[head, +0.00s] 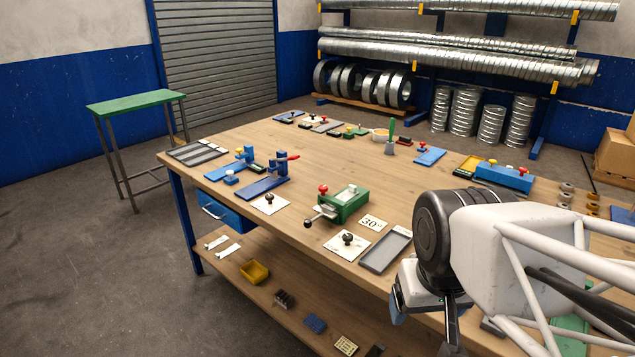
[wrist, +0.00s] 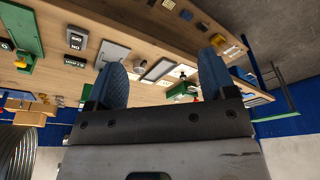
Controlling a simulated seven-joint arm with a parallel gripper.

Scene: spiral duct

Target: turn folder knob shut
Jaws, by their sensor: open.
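A green bench device (head: 350,205) with a red knob (head: 323,189) and a black ball-ended lever (head: 308,223) stands near the table's front edge. Two white plates carry black round knobs, one knob left of the green device (head: 270,199) and one in front of it (head: 348,239). I cannot tell which knob is the folder's. My gripper (wrist: 162,72) is open and empty, its two blue fingers wide apart. It is at the right of the head view, away from these knobs. The green device (wrist: 182,90) shows small between the fingers in the wrist view.
A grey tray (head: 385,251) and a "30°" card (head: 373,222) lie right of the green device. A blue device with a red handle (head: 265,187) stands to its left. A green-handled tool (head: 391,135) stands farther back. The table's middle is mostly clear.

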